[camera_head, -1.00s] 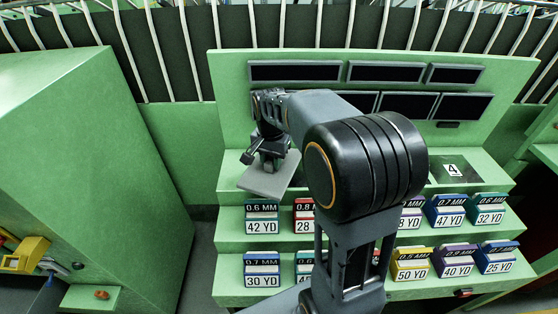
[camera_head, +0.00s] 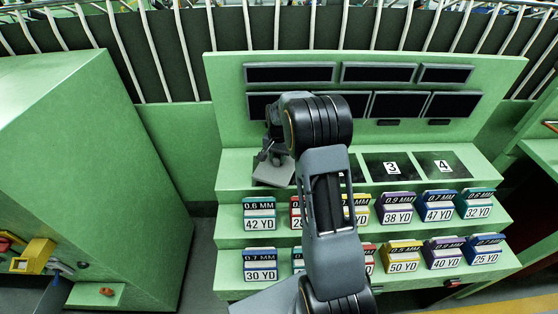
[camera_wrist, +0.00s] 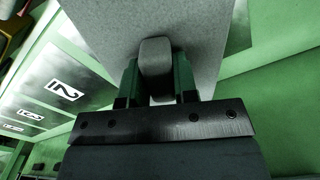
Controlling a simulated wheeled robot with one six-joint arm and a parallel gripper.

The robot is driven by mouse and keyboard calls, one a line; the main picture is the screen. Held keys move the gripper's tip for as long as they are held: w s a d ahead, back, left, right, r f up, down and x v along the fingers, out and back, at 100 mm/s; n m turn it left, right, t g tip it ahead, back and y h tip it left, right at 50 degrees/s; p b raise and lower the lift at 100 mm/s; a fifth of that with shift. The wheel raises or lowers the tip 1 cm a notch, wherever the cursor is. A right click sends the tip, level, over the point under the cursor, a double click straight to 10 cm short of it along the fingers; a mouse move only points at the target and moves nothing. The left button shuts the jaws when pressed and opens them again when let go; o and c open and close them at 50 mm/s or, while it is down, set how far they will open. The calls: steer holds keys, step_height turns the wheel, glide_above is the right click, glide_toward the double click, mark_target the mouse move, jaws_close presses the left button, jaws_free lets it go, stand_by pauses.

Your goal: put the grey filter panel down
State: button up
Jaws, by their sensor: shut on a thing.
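The grey filter panel (camera_head: 272,172) is at the left end of the green bench's top ledge (camera_head: 234,172) in the head view. In the wrist view the panel (camera_wrist: 205,25) is large and flat, with a grey knob handle (camera_wrist: 155,55) between my fingers. My gripper (camera_wrist: 155,88) is shut on that handle; my gripper (camera_head: 274,153) also shows above the panel in the head view. Dark plates numbered 3 (camera_head: 391,167) and 4 (camera_head: 443,165) lie on the ledge. A plate numbered 2 (camera_wrist: 62,90) is beside the panel. I cannot tell whether the panel touches the ledge.
Several dark screens (camera_head: 290,73) stand on the upright back board behind the ledge. Two lower steps hold several labelled boxes (camera_head: 259,214). A large green cabinet (camera_head: 85,150) is at the left. My arm hides the middle of the bench.

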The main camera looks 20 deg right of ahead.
steer(key=shift+f, duration=1.15)
steer(key=shift+f, duration=0.1)
steer(key=shift+f, duration=0.15)
steer(key=o, duration=1)
steer(key=shift+c, duration=0.2)
